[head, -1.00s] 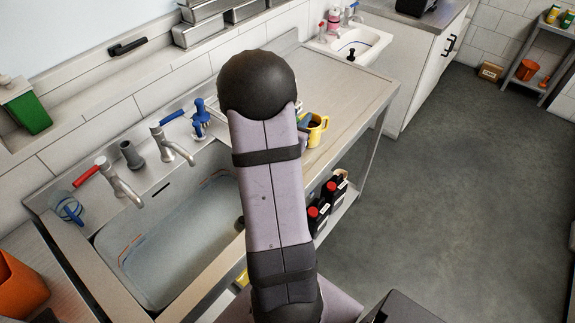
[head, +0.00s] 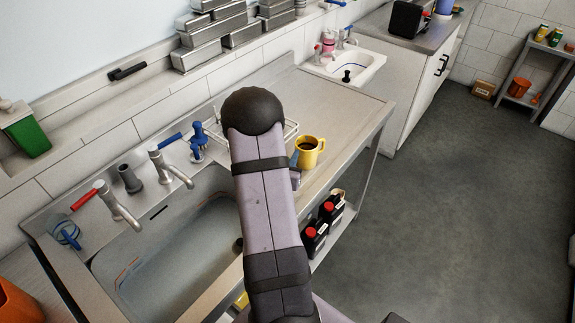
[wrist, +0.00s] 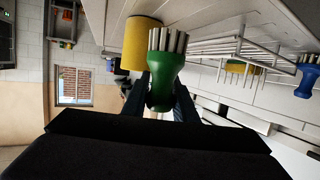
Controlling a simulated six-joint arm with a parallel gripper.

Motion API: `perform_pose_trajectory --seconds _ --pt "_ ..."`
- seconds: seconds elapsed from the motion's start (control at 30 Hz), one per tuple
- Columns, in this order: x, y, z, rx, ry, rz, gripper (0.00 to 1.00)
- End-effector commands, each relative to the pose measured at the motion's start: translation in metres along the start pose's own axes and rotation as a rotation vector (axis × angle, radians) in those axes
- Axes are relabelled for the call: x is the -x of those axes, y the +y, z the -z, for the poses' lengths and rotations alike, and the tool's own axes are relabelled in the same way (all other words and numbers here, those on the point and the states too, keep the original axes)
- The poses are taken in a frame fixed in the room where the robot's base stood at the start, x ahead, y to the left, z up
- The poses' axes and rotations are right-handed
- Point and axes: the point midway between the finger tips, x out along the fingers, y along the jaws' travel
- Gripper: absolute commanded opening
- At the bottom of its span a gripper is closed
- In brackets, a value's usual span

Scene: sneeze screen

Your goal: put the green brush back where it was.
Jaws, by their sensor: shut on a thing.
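The green brush (wrist: 161,68) is in the wrist view, with pale bristles at its top end in the picture. My gripper (wrist: 166,88) is shut on it, with dark fingers on both sides of its green body. In the head view my arm hides the brush and most of the gripper. A blue brush (wrist: 307,76) shows at the right edge of the wrist view. The place where the green brush was cannot be told from these frames.
A yellow mug (head: 311,152) stands on the drainboard beside my arm; it appears behind the brush in the wrist view (wrist: 138,45). A wire rack (head: 289,130) is partly behind my arm. The sink (head: 165,250) lies left. The far drainboard (head: 335,105) is clear.

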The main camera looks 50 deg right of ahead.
Motion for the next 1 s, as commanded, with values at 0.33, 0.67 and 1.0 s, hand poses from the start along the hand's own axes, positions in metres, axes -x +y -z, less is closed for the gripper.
perform_pose_trajectory --seconds 0.33,0.67,1.0 --pt "-0.003 0.0 -0.008 0.0 0.001 0.0 0.03" --pt "-0.011 0.0 -0.035 0.001 -0.001 0.0 0.03" --pt "-0.013 0.0 -0.043 -0.001 0.001 0.001 0.03"
